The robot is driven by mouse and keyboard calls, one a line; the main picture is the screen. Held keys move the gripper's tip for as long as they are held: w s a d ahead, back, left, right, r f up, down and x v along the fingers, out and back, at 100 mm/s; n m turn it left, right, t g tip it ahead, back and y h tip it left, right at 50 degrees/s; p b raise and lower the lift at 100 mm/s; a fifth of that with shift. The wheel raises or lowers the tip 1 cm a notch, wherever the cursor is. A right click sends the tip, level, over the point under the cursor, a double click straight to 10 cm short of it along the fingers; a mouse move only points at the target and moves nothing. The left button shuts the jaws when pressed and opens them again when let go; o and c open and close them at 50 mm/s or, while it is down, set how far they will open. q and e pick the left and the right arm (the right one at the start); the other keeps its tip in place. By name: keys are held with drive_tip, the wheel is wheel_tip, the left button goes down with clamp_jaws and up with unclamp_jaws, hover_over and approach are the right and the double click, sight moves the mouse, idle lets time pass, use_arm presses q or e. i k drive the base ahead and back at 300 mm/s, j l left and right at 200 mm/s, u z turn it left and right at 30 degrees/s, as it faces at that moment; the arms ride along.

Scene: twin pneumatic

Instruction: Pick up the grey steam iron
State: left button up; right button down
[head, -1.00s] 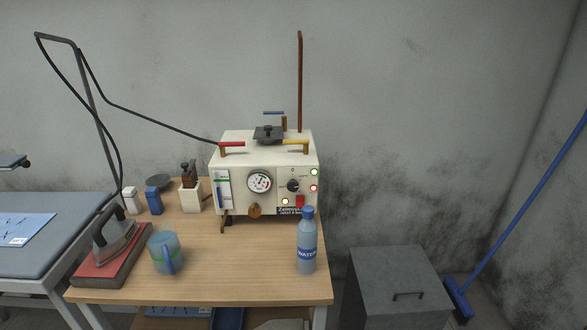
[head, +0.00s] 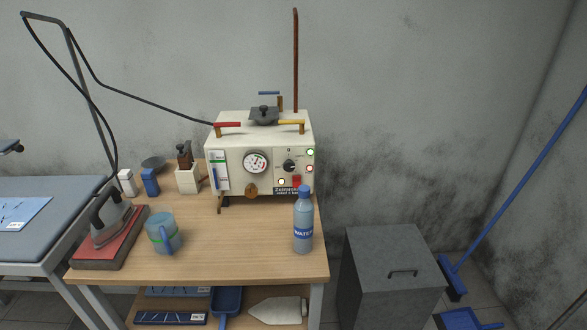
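The grey steam iron (head: 109,220) stands on a red-topped rest (head: 125,246) at the left end of the wooden table (head: 236,252). Its dark handle faces up, and a black hose (head: 106,94) appears to run from it up to a tall grey bent pole (head: 84,85). Neither of my grippers shows in the head view.
A blue mug (head: 161,235) stands close to the right of the iron. A steam generator (head: 235,160), a water bottle (head: 302,228) and small containers share the table. A padded ironing board (head: 50,230) adjoins on the left. A grey bin (head: 393,285) stands right.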

sight(108, 224)
drive_tip(key=u, duration=1.25)
drive_tip(key=i+j+u, duration=0.2)
drive_tip(key=j, duration=0.2)
drive_tip(key=i+j+u, duration=0.2)
drive_tip(key=i+j, duration=0.15)
